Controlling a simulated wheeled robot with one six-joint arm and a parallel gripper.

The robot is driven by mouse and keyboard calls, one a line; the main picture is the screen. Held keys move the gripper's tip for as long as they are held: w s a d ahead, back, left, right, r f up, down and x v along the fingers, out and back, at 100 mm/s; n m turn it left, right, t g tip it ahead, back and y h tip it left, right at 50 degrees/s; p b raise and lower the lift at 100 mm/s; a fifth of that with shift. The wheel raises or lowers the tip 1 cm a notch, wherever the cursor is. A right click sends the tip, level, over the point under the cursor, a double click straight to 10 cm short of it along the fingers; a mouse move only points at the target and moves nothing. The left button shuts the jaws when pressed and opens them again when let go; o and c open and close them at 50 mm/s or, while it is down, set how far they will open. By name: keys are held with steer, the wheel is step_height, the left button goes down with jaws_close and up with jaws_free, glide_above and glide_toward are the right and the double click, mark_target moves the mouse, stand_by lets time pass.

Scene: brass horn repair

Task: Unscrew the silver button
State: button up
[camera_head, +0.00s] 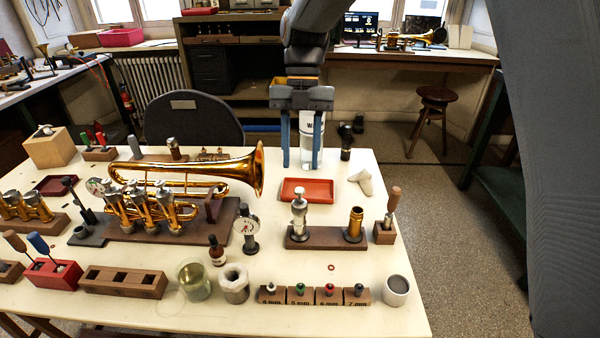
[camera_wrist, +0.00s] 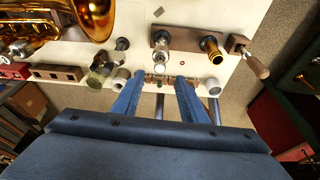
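A silver valve (camera_head: 299,222) stands upright on a brown wooden block (camera_head: 326,238), with a silver button (camera_head: 299,193) at its top. In the wrist view the silver valve (camera_wrist: 160,40) is seen from above, beyond my fingertips. A brass valve casing (camera_head: 355,224) stands at the right end of the same block. My gripper (camera_head: 301,165) hangs above the table with its two blue fingers spread apart and nothing between them. In the wrist view the gripper (camera_wrist: 157,88) is also open. It is apart from the silver valve.
A red tray (camera_head: 307,190) lies behind the block. A brass trumpet (camera_head: 190,185) lies on a wooden stand to the left. Marked wooden blocks (camera_head: 313,296) and a cup (camera_head: 396,290) line the front. A screwdriver (camera_head: 392,205) stands at right.

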mark_target(300, 190)
steer(key=shift+o, duration=0.2)
steer(key=shift+v, duration=0.9)
steer(key=m, duration=0.2)
steer(key=s+m+y+p, duration=0.1)
steer(key=m, duration=0.1)
steer(key=s+m+t+y+p, duration=0.1)
steer(key=m, duration=0.1)
steer(key=shift+a+r+m, duration=0.1)
steer(key=shift+a+m, duration=0.25)
steer(key=shift+m, duration=0.05)
steer(key=m+p, duration=0.1)
steer(key=m, duration=0.2)
steer(key=s+m+t+y+p, duration=0.1)
steer(key=m, duration=0.1)
steer(key=shift+s+d+m+t, duration=0.1)
steer(key=shift+d+m+t, duration=0.05)
steer(key=shift+m+t, duration=0.2)
steer(key=s+d+m+t+p, duration=0.2)
steer(key=d+m+t+p, duration=0.15)
steer(key=m, duration=0.85)
steer(key=shift+y, duration=0.4)
steer(key=shift+x, duration=3.85)
steer(key=shift+s+d, duration=0.2)
